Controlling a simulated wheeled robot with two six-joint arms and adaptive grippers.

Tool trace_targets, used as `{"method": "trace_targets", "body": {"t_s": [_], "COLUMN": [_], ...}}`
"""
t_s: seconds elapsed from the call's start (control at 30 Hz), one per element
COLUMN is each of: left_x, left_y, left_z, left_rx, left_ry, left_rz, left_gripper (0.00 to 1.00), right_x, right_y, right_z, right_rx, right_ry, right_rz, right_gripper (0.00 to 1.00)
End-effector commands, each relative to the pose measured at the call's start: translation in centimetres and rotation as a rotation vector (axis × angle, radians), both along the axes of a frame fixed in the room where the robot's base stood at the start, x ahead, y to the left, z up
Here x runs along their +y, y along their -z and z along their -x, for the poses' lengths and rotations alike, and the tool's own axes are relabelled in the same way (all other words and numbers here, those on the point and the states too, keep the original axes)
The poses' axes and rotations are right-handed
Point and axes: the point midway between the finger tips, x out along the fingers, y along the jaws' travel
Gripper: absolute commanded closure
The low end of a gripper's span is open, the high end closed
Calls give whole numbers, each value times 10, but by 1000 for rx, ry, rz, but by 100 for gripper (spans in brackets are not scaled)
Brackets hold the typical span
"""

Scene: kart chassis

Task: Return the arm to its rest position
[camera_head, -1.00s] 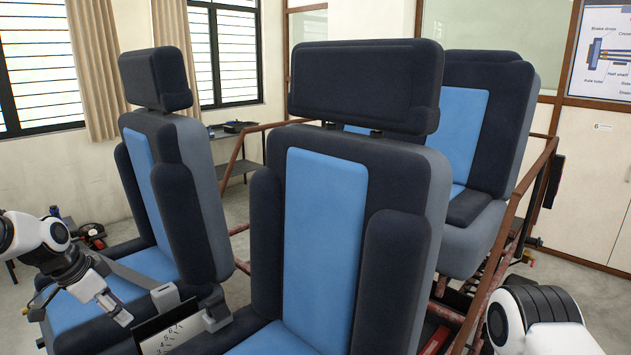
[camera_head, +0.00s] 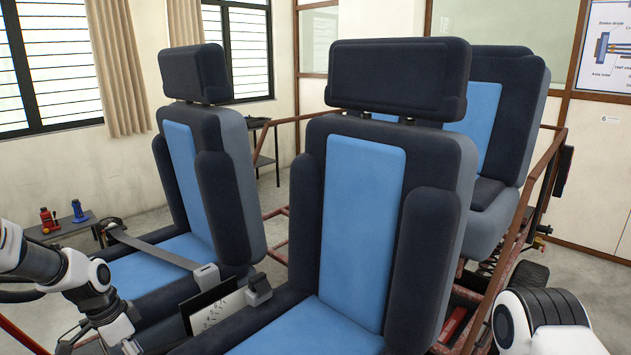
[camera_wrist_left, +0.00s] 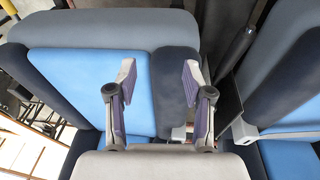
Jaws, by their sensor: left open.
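My left arm (camera_head: 75,275) comes in from the left in the head view, in front of the left blue seat. Its gripper is at the bottom edge there and mostly cut off. In the left wrist view my left gripper (camera_wrist_left: 158,82) is open, its two fingers apart with nothing between them. Behind the fingers is a blue and dark seat (camera_wrist_left: 90,75). My right arm (camera_head: 545,320) shows at the bottom right of the head view; its gripper is out of the picture.
The middle seat (camera_head: 360,230) and left seat (camera_head: 185,150) have tall backs and headrests. A belt strap (camera_head: 150,245) crosses the left seat to a buckle (camera_head: 208,280). A dark board (camera_head: 210,308) stands between the seats. A red frame (camera_head: 525,210) rises at right.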

Motion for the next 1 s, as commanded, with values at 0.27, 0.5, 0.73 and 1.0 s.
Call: {"method": "trace_targets", "body": {"t_s": [0.27, 0.5, 0.73, 1.0], "left_x": [-53, -120, -144, -141], "left_y": [102, 210, 216, 216], "left_z": [81, 244, 340, 305], "left_rx": [242, 458, 315, 144], "left_ry": [80, -31, -519, -798], "left_rz": [-35, -125, -220, -167], "left_gripper": [49, 49, 49, 49], "right_x": [0, 0, 0, 0], "right_y": [0, 0, -1, 0], "right_z": [0, 0, 0, 0], "right_rx": [1, 1, 1, 1], "right_ry": [-1, -1, -1, -1], "right_rz": [0, 0, 0, 0], "right_gripper": [100, 100, 100, 100]}}
